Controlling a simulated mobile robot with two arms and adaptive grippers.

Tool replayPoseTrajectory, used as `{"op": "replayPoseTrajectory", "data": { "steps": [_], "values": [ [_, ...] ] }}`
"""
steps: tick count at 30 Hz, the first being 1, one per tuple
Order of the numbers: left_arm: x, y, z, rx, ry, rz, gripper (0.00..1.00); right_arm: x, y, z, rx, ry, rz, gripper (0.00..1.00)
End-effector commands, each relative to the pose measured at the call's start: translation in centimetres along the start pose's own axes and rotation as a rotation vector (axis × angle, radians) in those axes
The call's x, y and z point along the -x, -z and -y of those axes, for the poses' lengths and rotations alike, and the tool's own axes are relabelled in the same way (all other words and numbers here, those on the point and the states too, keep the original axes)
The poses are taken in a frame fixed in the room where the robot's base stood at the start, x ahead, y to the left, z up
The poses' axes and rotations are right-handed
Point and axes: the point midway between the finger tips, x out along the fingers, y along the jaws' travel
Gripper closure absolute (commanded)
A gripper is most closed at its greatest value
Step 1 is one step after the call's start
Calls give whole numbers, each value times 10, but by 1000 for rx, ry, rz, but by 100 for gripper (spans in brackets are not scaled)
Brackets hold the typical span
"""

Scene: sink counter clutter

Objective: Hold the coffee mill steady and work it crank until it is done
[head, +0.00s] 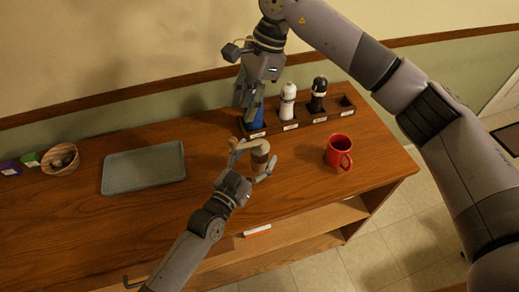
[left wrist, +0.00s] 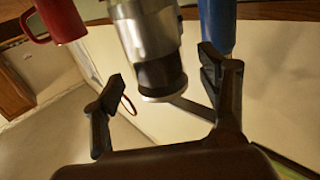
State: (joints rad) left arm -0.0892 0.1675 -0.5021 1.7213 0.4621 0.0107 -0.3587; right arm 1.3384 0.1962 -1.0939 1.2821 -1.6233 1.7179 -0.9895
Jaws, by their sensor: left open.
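The coffee mill (head: 261,154) stands upright on the wooden counter, a small cylinder seen from above. In the left wrist view the mill (left wrist: 148,35) shows as a metal body with a dark band, and a flat grey bar (left wrist: 192,106), apparently its crank, sticks out from its end. My left gripper (head: 253,160) is open with its fingers on either side of the mill; the wrist view shows gaps beside it. My right gripper (head: 246,108) hangs fingers down behind the mill, beside the blue bottle (head: 257,118); its fingers overlap there, so its opening is unclear.
A dark rack (head: 324,121) behind the mill holds the blue bottle, a white bottle (head: 288,102) and a black one (head: 318,95); its right slot looks empty. A red mug (head: 338,151) stands right, a grey tray (head: 144,168) and wooden bowl (head: 61,159) left. The front counter is mostly clear.

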Motion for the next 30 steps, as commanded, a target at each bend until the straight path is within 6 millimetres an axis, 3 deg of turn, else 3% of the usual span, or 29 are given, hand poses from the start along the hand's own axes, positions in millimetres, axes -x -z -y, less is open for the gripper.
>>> {"op": "replayPoseTrajectory", "data": {
  "steps": [6, 16, 30],
  "values": [
    [-20, 0, 0, 0, 0, 1, 32, 0, 0, 0, 0, 0, 0, 67],
    [-22, 0, 0, -1, -1, 1, 32, 0, 0, 0, 0, 0, 0, 67],
    [-22, 0, 0, -1, 0, 1, 64, 0, 0, 0, 0, 0, 0, 67]
  ]
}}
